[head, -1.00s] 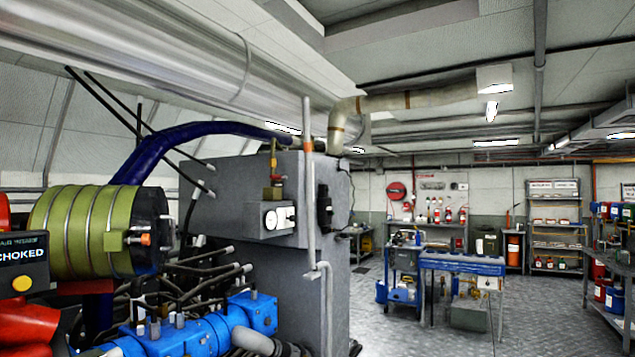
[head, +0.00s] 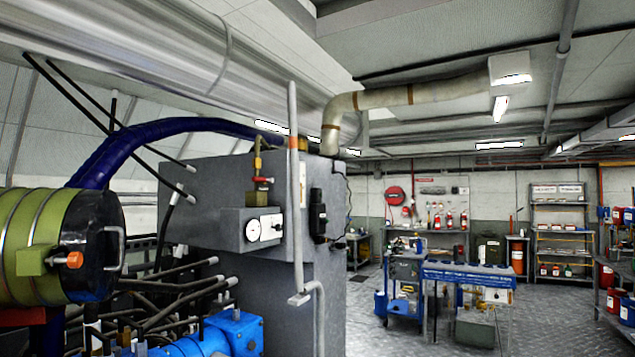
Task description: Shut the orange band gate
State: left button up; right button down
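A small valve with a red handle (head: 262,180) stands on brass fittings above a grey gauge box (head: 250,228) on the grey cabinet. The pale overhead pipe (head: 375,101) carries brownish-orange bands. Neither of my grippers is in view.
A grey cabinet (head: 275,290) with an upright pipe (head: 293,190) fills the middle. Blue machinery (head: 225,335) and black hoses lie low at left. A blue-topped bench (head: 465,272) and shelves (head: 563,240) stand beyond. Clear floor (head: 545,315) shows at the right.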

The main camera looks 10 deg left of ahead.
aim_at(294, 161)
jog(key=z, duration=0.65)
jog(key=i, duration=2.5)
jog(key=u, duration=2.55)
jog(key=k, duration=0.5)
jog(key=z, duration=1.75)
jog(key=i, duration=0.45)
jog(key=z, duration=0.05)
